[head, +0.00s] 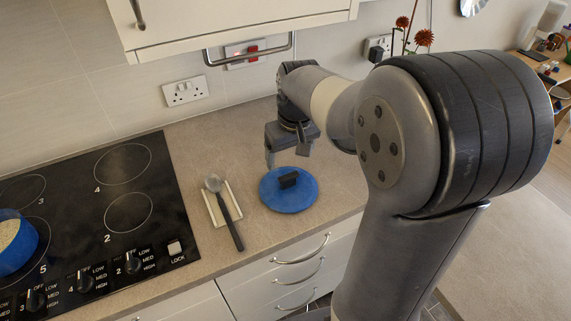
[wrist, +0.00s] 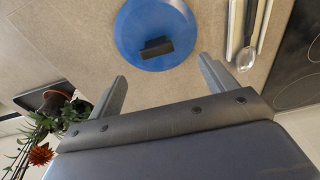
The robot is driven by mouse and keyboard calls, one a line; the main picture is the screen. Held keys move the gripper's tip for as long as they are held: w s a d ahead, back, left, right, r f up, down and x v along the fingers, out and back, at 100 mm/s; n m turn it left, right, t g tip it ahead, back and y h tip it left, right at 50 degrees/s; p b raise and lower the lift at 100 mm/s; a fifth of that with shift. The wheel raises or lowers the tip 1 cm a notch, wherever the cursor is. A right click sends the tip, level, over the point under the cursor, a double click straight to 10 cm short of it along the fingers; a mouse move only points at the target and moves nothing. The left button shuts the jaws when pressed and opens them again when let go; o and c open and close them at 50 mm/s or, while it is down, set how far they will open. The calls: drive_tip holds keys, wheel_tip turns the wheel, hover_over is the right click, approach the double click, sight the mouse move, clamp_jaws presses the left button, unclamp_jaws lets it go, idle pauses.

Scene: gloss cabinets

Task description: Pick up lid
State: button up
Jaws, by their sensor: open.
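The lid (head: 287,201) is a round blue disc with a black block handle, lying flat on the counter right of the spoon. It also shows in the wrist view (wrist: 143,22), ahead of my fingers, with its handle (wrist: 156,48) toward me. My gripper (head: 288,158) hangs just behind and above the lid in the head view. In the wrist view my gripper (wrist: 163,80) is open, with its two fingers apart and nothing between them. The fingers are not touching the lid.
A spoon (head: 229,218) lies on a pale rest (head: 209,207) left of the lid. The black hob (head: 75,190) with a blue pot (head: 22,248) is further left. A wall cabinet (head: 235,20) hangs above. A potted plant (wrist: 57,110) shows in the wrist view. The counter behind the lid is clear.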

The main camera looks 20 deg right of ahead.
sight(289, 176)
drive_tip(key=f, duration=0.2)
drive_tip(key=w+f, duration=0.1)
drive_tip(key=f, duration=0.2)
drive_tip(key=shift+w+f, duration=0.3)
drive_tip(key=shift+w+d+f+p, duration=0.15)
drive_tip(key=shift+f+p, duration=0.25)
drive_tip(key=shift+f, duration=0.9)
drive_tip(key=shift+w+f+p, duration=0.1)
drive_tip(key=shift+f+p, duration=0.25)
drive_tip(key=shift+f, duration=0.95)
drive_tip(key=c, duration=1.2)
drive_tip(key=shift+c, duration=0.7)
drive_tip(key=shift+r, duration=0.15)
